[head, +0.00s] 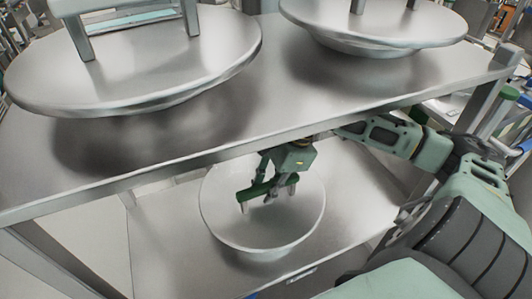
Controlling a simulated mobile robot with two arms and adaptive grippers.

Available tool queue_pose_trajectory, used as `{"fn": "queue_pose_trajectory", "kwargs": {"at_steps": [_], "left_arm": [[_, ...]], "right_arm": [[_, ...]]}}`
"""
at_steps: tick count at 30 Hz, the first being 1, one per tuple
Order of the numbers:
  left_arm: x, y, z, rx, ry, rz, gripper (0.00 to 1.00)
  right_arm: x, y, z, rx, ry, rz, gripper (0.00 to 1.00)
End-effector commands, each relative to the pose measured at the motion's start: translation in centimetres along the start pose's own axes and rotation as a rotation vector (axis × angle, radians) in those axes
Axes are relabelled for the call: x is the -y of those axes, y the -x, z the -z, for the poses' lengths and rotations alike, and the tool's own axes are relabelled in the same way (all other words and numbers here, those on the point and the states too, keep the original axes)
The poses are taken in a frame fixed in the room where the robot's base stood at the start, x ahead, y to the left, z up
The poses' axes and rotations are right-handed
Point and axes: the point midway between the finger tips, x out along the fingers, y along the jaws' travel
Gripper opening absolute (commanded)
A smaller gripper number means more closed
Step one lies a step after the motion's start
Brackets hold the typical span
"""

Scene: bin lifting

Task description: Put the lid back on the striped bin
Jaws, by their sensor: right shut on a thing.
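A round metal lid (225,220) is at the lower shelf, below the front edge of the upper shelf. My right gripper (268,192) is over the middle of this lid and is shut on its handle. The gripper covers most of the handle; only its leg ends show. I cannot tell whether the lid rests on the shelf or hangs just above it. My left gripper is not in view. No striped bin can be made out.
Two larger round metal lids with handles, one at left (190,62) and one at right (410,27), are over the upper shelf (275,75). The upper shelf's front edge passes close above my right gripper. A shelf post (480,98) stands at right. The lower shelf (165,235) has bare room left of the lid.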

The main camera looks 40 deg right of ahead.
Motion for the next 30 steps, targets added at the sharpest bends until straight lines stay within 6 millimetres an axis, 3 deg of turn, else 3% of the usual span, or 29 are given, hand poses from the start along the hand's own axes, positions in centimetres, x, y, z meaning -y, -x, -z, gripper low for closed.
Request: {"fn": "queue_pose_trajectory", "kwargs": {"at_steps": [30], "left_arm": [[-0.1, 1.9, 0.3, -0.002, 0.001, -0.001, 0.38]], "right_arm": [[0.2, 3.5, -1.6, 0.003, 0.002, 0.007, 0.0]]}}
